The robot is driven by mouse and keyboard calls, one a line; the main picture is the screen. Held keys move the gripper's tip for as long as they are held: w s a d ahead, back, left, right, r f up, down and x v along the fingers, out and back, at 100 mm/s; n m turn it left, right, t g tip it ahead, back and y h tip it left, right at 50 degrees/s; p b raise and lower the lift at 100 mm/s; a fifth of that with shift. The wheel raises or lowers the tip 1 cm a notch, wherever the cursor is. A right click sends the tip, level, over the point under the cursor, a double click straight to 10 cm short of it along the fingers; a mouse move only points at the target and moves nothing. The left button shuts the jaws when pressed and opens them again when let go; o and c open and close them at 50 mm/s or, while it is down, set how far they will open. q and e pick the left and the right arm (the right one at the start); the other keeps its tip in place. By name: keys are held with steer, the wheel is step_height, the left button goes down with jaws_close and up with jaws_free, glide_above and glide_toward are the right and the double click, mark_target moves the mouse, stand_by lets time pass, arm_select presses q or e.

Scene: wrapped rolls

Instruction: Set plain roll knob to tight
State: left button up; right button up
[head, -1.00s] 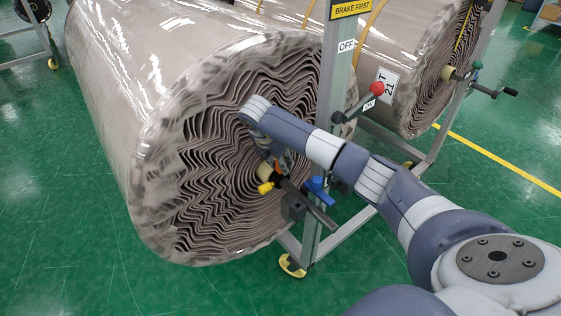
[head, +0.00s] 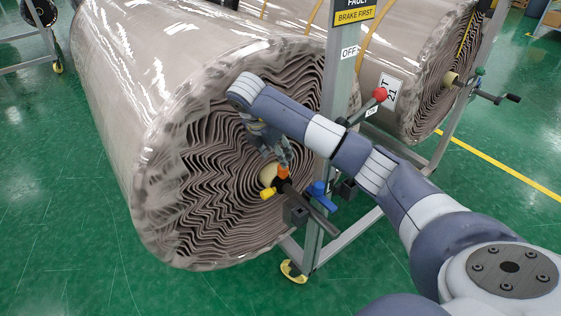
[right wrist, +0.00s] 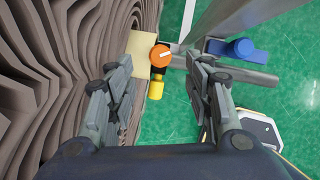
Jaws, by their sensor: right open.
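The near wrapped roll (head: 205,190) shows its wavy layered end and carries no tag that I can see. An orange knob (head: 283,172) sits by the tan core (head: 268,174) at its centre. In the right wrist view the orange knob (right wrist: 160,55) has a white line, tilted slightly up to the right. A yellow knob (right wrist: 156,89) is just below it. My right gripper (right wrist: 157,66) is open, its fingers on either side of the orange knob's line, apparently not touching it. In the head view this gripper (head: 272,150) is partly hidden by my arm. My left gripper is out of view.
A blue lever (head: 319,189) and a metal stand post (head: 338,100) are right of the knob. A red-knobbed lever (head: 380,94) is on the stand. A second roll (head: 400,55) with a "T 21" tag (head: 389,91) stands behind. Green floor lies open in front.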

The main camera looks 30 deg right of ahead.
steer(key=shift+v, duration=1.75)
